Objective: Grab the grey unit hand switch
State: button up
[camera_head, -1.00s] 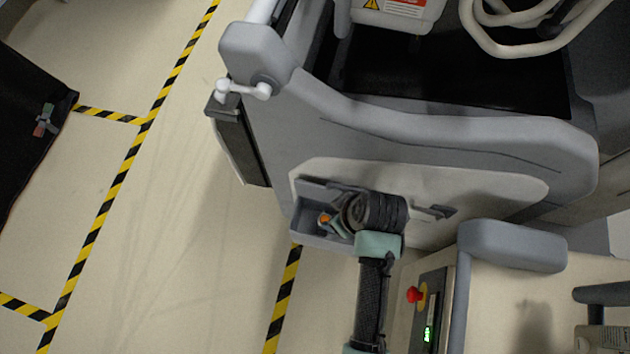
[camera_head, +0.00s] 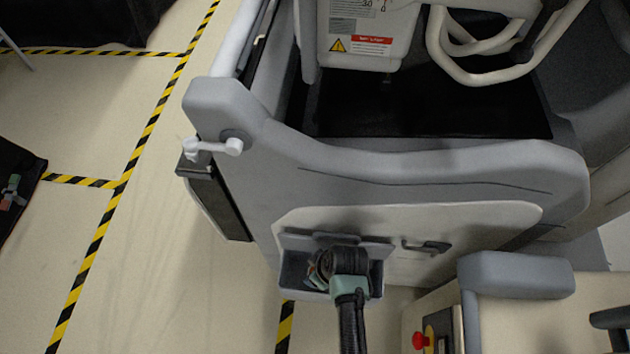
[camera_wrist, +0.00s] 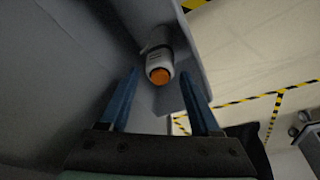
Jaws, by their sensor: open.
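The hand switch (camera_wrist: 158,52) shows in the wrist view as a pale grey-white cylinder with an orange button end facing the camera. It sits in the grey holder tray (camera_head: 375,276) on the side of the large grey unit (camera_head: 400,175). My gripper (camera_wrist: 158,73) is open, with its two blue fingers apart, one on each side of the switch in the picture. I cannot tell whether the tips reach alongside it. In the head view my gripper (camera_head: 319,268) is over the tray and hides the switch.
A grey wall of the tray (camera_wrist: 195,60) is close to the right finger. A black handle (camera_head: 425,247) is on the unit's panel. A cart with a red button (camera_head: 420,340) stands at lower right. Open floor with striped tape (camera_head: 120,185) lies to the left.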

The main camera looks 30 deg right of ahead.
jog(key=shift+w+f, duration=0.2)
jog(key=shift+f, duration=0.5)
grip_shut()
